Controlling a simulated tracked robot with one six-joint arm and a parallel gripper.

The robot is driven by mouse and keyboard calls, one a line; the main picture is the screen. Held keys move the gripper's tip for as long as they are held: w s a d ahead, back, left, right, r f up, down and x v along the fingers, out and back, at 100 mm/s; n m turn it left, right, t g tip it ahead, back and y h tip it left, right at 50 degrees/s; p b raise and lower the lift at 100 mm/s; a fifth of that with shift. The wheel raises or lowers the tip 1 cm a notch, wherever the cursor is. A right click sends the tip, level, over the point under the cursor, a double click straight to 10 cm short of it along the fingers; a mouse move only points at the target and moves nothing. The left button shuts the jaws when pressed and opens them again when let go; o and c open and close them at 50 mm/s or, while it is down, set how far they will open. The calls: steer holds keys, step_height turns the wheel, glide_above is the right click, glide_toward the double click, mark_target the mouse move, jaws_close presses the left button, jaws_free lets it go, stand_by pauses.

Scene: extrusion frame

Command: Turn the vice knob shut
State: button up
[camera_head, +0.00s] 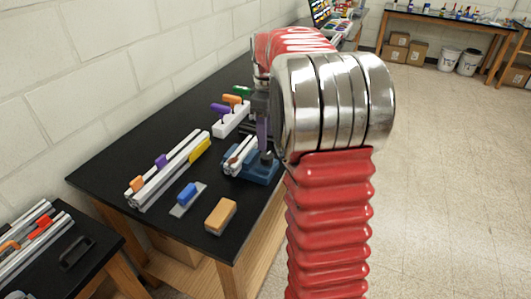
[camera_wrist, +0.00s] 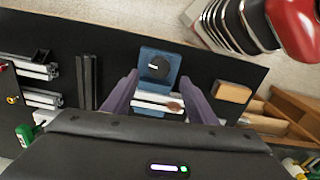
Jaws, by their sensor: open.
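The blue vice (camera_head: 262,172) stands on the black table near its right edge, with silver extrusion pieces (camera_head: 238,158) at it. In the wrist view the vice (camera_wrist: 146,53) lies between and beyond my fingertips, its round black knob (camera_wrist: 158,67) facing the camera. Silver bars (camera_wrist: 150,98) lie across the vice on the near side of the knob. My gripper (camera_wrist: 158,78) is open, its purple fingers on either side of the vice. They do not close on the knob. In the head view my gripper (camera_head: 264,145) points down at the vice, partly hidden by my arm.
An orange-tan block (camera_head: 220,216) and a blue-handled tool (camera_head: 187,195) lie in front of the vice. A long extrusion rail (camera_head: 168,172) with coloured clips lies left. A white holder (camera_head: 232,120) with coloured handles stands behind. A wall runs along the left.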

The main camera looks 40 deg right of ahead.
mark_target(267, 155)
step_height(267, 155, down, 7)
steer(key=shift+f, duration=0.1)
stand_by(0.3)
steer(key=shift+c, duration=0.6)
steer(key=c, duration=0.9)
